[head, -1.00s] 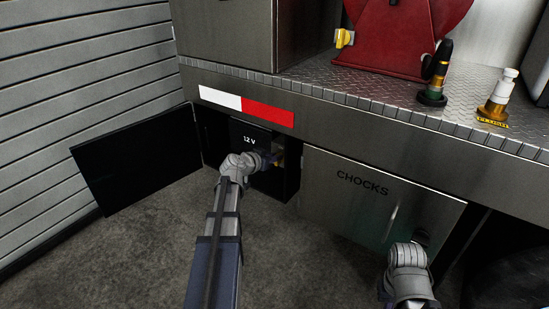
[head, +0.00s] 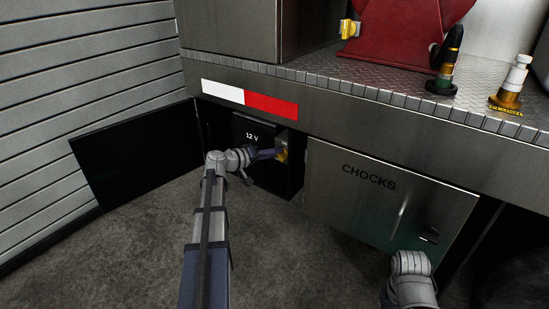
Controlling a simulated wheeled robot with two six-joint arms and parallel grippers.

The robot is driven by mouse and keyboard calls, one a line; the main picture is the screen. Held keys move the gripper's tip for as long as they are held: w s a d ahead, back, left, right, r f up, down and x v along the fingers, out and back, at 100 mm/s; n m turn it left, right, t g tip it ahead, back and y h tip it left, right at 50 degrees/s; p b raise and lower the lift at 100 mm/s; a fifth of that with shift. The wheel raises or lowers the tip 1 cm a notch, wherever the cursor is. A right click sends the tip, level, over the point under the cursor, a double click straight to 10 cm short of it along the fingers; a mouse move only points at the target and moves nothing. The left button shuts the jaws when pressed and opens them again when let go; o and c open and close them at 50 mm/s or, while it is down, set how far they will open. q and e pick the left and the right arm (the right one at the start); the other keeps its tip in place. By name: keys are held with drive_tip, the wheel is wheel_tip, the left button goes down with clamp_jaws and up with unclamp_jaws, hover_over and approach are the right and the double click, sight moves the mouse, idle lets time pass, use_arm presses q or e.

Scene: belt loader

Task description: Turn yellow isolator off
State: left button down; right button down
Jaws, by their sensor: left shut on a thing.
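The yellow isolator (head: 282,156) sits at the right side of the open 12 V compartment (head: 291,180), low on the truck's side. My left gripper (head: 276,154) reaches in from the left and is shut on the isolator. Its fingers are small and partly merge with the dark interior, so the exact grip and the angle of the isolator's handle are hard to make out. Of my right arm only a grey link shows at the lower right. Its gripper does not show.
The compartment's black door (head: 135,155) hangs open to the left. A closed CHOCKS door (head: 380,200) with a latch lies to the right. Above is a tread-plate deck (head: 385,90) with a red reel (head: 405,35) and valves. The floor (head: 130,260) in front is clear.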

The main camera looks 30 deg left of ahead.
use_arm(q)
drive_tip(key=shift+a+f+n+t+h+b, duration=0.1)
drive_tip(key=shift+f+n+t+h+b, duration=0.2)
drive_tip(key=shift+n+b, duration=0.7)
drive_tip(key=shift+a+f+n+t+h+b, duration=0.1)
drive_tip(key=shift+f+n+t+h+b, duration=0.3)
drive_tip(key=shift+n+b, duration=0.6)
drive_tip(key=shift+a+f+n+t+h+b, duration=0.15)
drive_tip(key=shift+n+h+b, duration=0.25)
drive_tip(key=shift+n+b, duration=0.55)
drive_tip(key=shift+d+r+n, duration=0.1)
drive_tip(key=shift+n, duration=0.15)
drive_tip(key=c, duration=0.8)
unclamp_jaws()
drive_tip(key=v, duration=0.8)
